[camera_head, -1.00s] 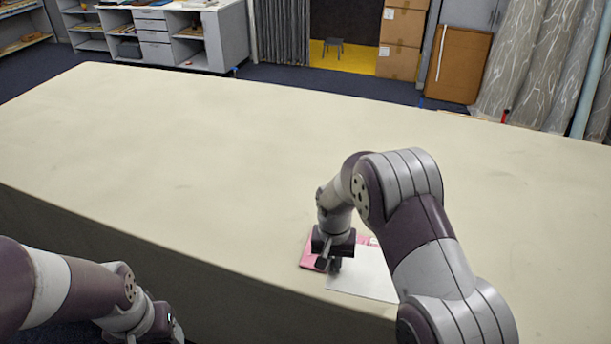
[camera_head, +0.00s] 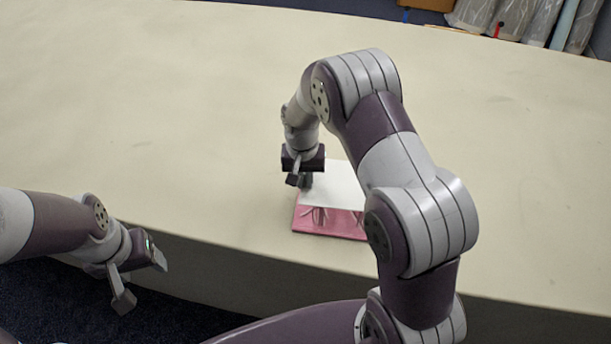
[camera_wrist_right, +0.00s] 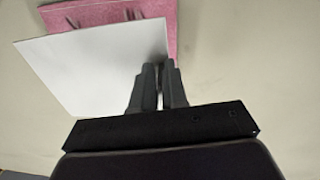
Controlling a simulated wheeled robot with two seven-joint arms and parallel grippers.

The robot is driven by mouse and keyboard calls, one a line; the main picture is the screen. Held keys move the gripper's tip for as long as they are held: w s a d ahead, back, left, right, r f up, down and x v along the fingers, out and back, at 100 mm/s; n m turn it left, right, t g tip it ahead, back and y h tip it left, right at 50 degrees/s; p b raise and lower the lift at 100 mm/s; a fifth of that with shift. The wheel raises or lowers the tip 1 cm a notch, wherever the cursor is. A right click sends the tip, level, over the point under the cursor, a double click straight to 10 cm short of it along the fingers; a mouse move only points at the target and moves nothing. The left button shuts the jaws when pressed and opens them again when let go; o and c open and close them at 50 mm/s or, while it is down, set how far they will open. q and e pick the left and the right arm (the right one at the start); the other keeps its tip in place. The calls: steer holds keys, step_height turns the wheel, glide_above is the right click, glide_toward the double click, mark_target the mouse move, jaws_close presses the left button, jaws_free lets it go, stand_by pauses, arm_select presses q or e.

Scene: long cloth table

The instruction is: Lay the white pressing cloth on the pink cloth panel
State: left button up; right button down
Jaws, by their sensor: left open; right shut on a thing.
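The white pressing cloth (camera_head: 338,184) lies flat over the far part of the pink cloth panel (camera_head: 318,228) in the head view. The near strip of the panel stays bare, and my right arm hides their right side. In the right wrist view the white cloth (camera_wrist_right: 95,65) overlaps the pink panel (camera_wrist_right: 108,17) and extends past it. My right gripper (camera_head: 302,186) is shut on the white cloth at its left edge; its fingertips show in the wrist view (camera_wrist_right: 158,68). My left gripper (camera_head: 140,285) is open and empty, off the table's near edge.
The long table (camera_head: 150,120) is bare to the left and beyond the panel. Its near edge runs below the panel. Rolls of patterned fabric (camera_head: 515,18) stand past the far edge. Dark pin-like marks (camera_head: 320,215) show on the panel.

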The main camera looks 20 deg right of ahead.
mark_target(307, 191)
steer(key=f+b, duration=0.1)
steer(key=f, duration=0.1)
steer(key=s+f+b, duration=0.1)
steer(key=f+b, duration=0.1)
steer(key=shift+s+f, duration=0.15)
steer(key=shift+f, duration=0.15)
steer(key=f+b, duration=0.1)
steer(key=w+f+b, duration=0.1)
steer(key=f, duration=0.1)
steer(key=shift+f, duration=0.2)
steer(key=shift+s+d+f, duration=0.1)
steer(key=shift+f, duration=0.05)
steer(key=shift+s, duration=0.15)
steer(key=c, duration=1.1)
jaws_free()
arm_select(q)
steer(key=f, duration=0.4)
steer(key=s+f, duration=0.1)
steer(key=shift+d+f, duration=0.1)
steer(key=shift+f, duration=0.3)
